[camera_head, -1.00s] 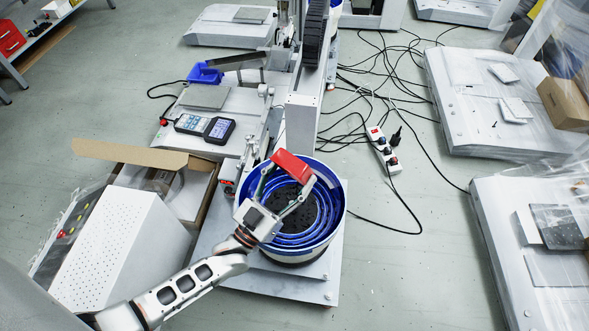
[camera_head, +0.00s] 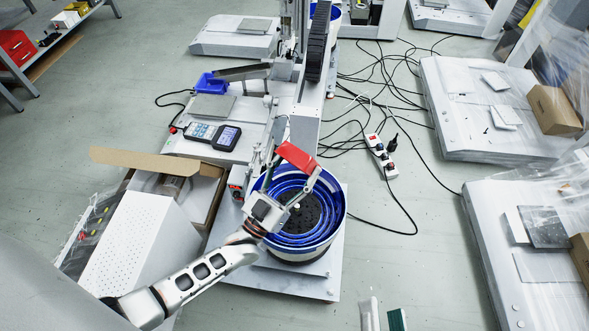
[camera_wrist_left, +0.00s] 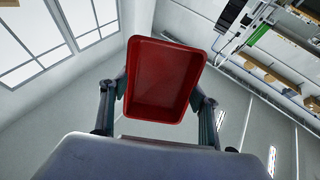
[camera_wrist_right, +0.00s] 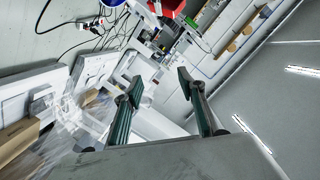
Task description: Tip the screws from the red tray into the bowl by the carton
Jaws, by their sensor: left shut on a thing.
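The red tray (camera_head: 298,156) is in my left gripper (camera_head: 295,172), held tilted above the far part of the bowl. In the left wrist view the tray (camera_wrist_left: 162,80) shows its open inside between the two fingers, and I see no screws in it. The bowl (camera_head: 331,226) is a round white drum with blue stepped rings inside and a dark middle. I cannot tell whether the dark middle is screws. The open carton (camera_head: 205,197) stands left of the bowl. My right gripper (camera_wrist_right: 160,92) is open and empty; its fingertips show at the bottom edge of the head view.
A white perforated box (camera_head: 132,240) stands beside the carton. The gantry column (camera_head: 306,105) rises behind the bowl. A power strip (camera_head: 382,155) and loose black cables lie on the floor to the right. A handheld meter (camera_head: 222,137) lies on the plate behind.

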